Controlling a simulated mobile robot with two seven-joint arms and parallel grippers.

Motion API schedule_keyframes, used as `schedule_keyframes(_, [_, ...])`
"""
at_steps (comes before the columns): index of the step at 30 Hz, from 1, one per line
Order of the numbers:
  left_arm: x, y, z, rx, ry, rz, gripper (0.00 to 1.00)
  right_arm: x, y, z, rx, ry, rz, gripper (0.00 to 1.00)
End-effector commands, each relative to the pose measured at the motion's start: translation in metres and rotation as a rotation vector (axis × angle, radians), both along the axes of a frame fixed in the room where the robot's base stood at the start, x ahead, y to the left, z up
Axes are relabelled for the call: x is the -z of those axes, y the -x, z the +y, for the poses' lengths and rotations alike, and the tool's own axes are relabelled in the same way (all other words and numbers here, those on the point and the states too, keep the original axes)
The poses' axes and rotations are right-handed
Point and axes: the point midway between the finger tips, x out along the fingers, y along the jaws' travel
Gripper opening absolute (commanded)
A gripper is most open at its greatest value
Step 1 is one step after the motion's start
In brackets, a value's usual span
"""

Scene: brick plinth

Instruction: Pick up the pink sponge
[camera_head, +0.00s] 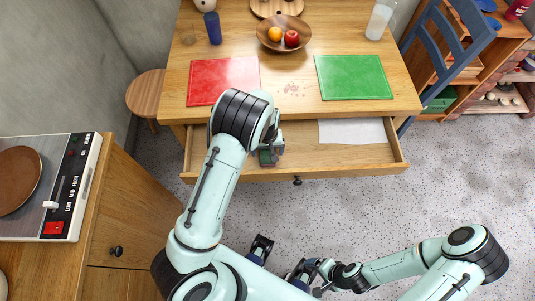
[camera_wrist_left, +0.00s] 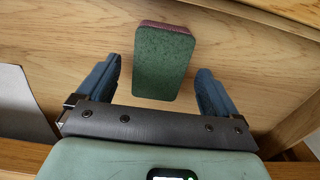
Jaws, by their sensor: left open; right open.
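The sponge (camera_wrist_left: 163,62) lies in the open drawer (camera_head: 305,158), with a green face up and a pinkish-red edge along its far side in the left wrist view. My left gripper (camera_wrist_left: 159,66) is open, with one blue finger on each side of the sponge and a gap to each. The sponge is not held. In the head view my left gripper (camera_head: 271,152) is over the left half of the drawer, and it and the arm mostly hide the sponge. My right gripper (camera_head: 312,274) is open and empty, low over the floor, away from the drawer.
The table above the drawer holds a red mat (camera_head: 222,80), a green mat (camera_head: 353,77), a fruit bowl (camera_head: 270,44) and a blue cup (camera_head: 212,28). A white sheet (camera_head: 352,131) lies in the drawer's right part. A blue chair (camera_head: 445,50) stands right.

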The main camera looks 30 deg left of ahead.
Motion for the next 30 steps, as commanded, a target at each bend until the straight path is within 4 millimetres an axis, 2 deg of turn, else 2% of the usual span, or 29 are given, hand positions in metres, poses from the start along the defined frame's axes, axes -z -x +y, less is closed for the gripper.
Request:
schedule_keyframes(1, [0.009, 0.000, 0.000, -0.001, -0.001, 0.003, 0.94, 0.001, 0.000, 0.000, 0.000, 0.000, 0.000, 0.92])
schedule_keyframes(5, [0.022, 0.000, 0.000, -0.001, 0.000, 0.000, 0.94, 0.002, 0.001, 0.000, 0.000, 0.000, 0.001, 0.92])
schedule_keyframes(13, [0.023, -0.001, 0.000, 0.000, 0.000, -0.001, 0.94, 0.002, 0.001, 0.000, 0.000, 0.000, 0.001, 0.92])
schedule_keyframes(18, [0.023, -0.001, 0.000, 0.000, 0.000, -0.001, 0.40, 0.002, 0.001, 0.000, 0.000, 0.000, 0.001, 0.92])
schedule_keyframes(30, [0.022, -0.001, 0.000, 0.000, 0.000, -0.001, 0.39, 0.002, 0.001, 0.000, 0.000, 0.000, 0.000, 0.92])
